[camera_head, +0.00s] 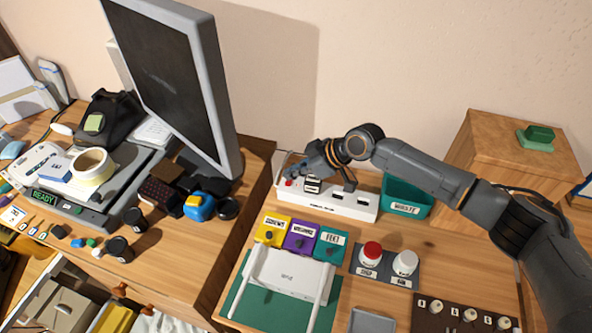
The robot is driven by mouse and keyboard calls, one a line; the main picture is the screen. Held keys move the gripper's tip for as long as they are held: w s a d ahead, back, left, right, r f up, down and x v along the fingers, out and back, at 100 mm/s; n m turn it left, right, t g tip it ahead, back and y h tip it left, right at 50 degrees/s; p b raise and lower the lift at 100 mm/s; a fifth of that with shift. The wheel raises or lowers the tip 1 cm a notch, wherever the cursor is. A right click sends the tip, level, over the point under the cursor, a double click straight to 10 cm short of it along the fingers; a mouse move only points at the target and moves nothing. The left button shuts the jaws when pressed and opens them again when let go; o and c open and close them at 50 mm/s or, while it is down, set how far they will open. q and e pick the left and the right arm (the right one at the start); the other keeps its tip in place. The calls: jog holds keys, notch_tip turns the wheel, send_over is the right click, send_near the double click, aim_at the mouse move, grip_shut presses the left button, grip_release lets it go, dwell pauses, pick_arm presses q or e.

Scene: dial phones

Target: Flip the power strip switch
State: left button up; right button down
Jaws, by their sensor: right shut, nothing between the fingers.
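The white power strip (345,204) lies on the wooden desk near the wall, at the centre of the head view. A small red switch (289,183) shows at its left end, with a cable rising beside it. Several dark sockets show along its top. My right gripper (303,175) is over the strip's left part, shut and empty, with its fingers close to the red switch. I cannot tell whether they touch it. The gripper hides part of the strip's left half. My left gripper is not in view.
A green labelled bin (405,196) stands right of the strip. A red-topped button (371,252) and a white one (405,262) stand nearby. A large monitor (175,75) rises at left.

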jog(key=v, duration=0.3)
jog(key=b+v, duration=0.1)
jog(key=v, duration=0.6)
jog(key=shift+s+a+r, duration=0.1)
jog(key=shift+a+r, duration=0.15)
jog(key=shift+a, duration=0.1)
pick_arm(q)
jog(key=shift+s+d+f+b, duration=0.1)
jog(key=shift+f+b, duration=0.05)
jog(key=shift+b, duration=0.15)
pick_arm(e)
jog(key=shift+s+d+r, duration=0.15)
jog(key=shift+d+r, duration=0.15)
jog(key=shift+r, duration=0.05)
